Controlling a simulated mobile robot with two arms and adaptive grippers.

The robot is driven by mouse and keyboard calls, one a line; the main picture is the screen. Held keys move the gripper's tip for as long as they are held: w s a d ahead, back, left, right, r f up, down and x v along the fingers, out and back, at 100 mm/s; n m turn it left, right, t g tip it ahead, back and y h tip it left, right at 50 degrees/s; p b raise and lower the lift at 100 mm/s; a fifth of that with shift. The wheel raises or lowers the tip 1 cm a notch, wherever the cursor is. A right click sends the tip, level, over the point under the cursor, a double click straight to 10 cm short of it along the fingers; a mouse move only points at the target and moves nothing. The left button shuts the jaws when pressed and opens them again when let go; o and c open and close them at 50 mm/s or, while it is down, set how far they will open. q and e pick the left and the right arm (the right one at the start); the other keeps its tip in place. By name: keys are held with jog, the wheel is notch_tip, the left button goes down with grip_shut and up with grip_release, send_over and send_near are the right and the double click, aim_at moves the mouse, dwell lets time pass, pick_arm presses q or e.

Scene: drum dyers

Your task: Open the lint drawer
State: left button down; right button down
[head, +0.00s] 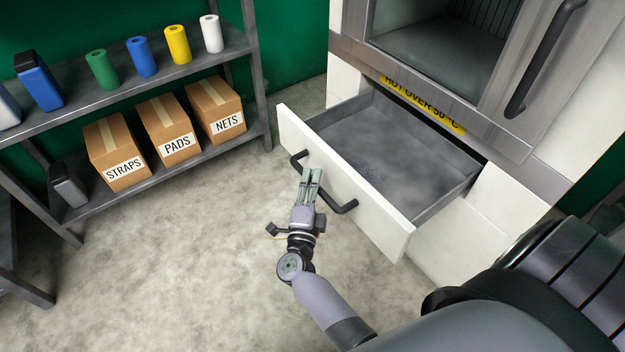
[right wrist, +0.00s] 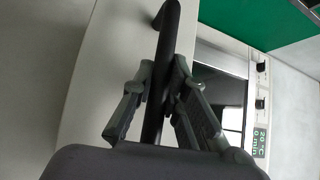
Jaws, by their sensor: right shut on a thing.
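The lint drawer (head: 340,185) is pulled well out of the white dryer and shows its grey, dusty-looking inside. Its white front carries a dark bar handle (head: 343,208). My right gripper (head: 312,174) is at the handle's middle with its fingers around the bar. In the right wrist view the handle (right wrist: 165,70) runs between the two fingers of the right gripper (right wrist: 160,105), with the white drawer front (right wrist: 105,70) behind it. My left gripper is not in view.
Above the drawer is the dryer's door with a dark handle (head: 540,62) and a yellow label (head: 425,103). A grey shelf (head: 165,75) at the left holds coloured rolls and boxes marked STRAPS, PADS and NETS. The floor (head: 180,270) before the drawer is clear.

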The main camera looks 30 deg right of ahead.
jog(key=shift+f, duration=0.1)
jog(key=c, duration=1.6)
grip_release()
jog(key=shift+d, duration=0.1)
jog(key=shift+o, duration=0.2)
